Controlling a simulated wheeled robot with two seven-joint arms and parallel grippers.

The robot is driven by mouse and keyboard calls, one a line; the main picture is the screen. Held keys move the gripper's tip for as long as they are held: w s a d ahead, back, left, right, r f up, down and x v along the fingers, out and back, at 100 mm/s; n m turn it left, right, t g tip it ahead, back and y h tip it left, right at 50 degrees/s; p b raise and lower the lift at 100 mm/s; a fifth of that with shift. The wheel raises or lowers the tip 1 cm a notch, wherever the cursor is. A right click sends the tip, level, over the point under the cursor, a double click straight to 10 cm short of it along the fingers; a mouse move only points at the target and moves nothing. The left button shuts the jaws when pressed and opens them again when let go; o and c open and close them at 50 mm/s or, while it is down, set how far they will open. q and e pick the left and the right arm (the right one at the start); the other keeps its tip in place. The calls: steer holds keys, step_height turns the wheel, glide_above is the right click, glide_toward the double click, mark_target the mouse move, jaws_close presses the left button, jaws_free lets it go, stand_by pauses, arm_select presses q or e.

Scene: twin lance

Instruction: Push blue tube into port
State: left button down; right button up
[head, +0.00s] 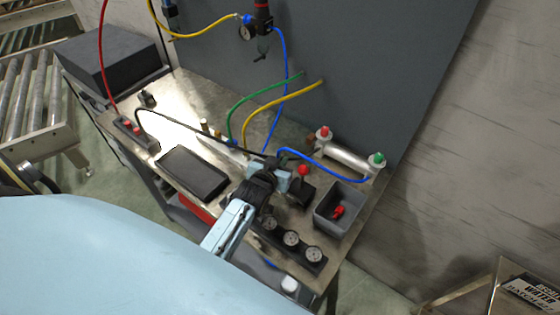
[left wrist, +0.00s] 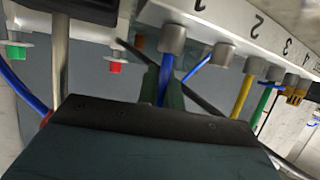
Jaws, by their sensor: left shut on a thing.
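A pale manifold (left wrist: 228,28) with numbered grey ports crosses the top of the left wrist view. A blue tube (left wrist: 166,75) stands between the dark fingers of my left gripper (left wrist: 163,88), which is shut on it. The tube's end meets the leftmost grey port (left wrist: 172,39); how deep it sits cannot be told. In the head view my left gripper (head: 278,168) is at the middle of the bench, with a blue tube (head: 325,166) curving from near it to the right. The gripper and arm hide the tube end there. My right gripper is not in view.
Another blue tube (left wrist: 196,73), a yellow tube (left wrist: 240,97) and a green tube (left wrist: 263,104) run to neighbouring ports. A cylinder (head: 349,156) with red and green fittings stands right. A grey bin (head: 322,225), gauges (head: 291,239) and a black tablet-like panel (head: 192,173) crowd the bench.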

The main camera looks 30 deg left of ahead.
arm_select(q)
steer(key=shift+s+f, duration=0.1)
steer(key=shift+f, duration=0.05)
steer(key=c, duration=1.5)
jaws_free()
step_height(320, 180, up, 10)
steer(key=shift+r+p, duration=0.1)
steer(key=shift+p, duration=0.35)
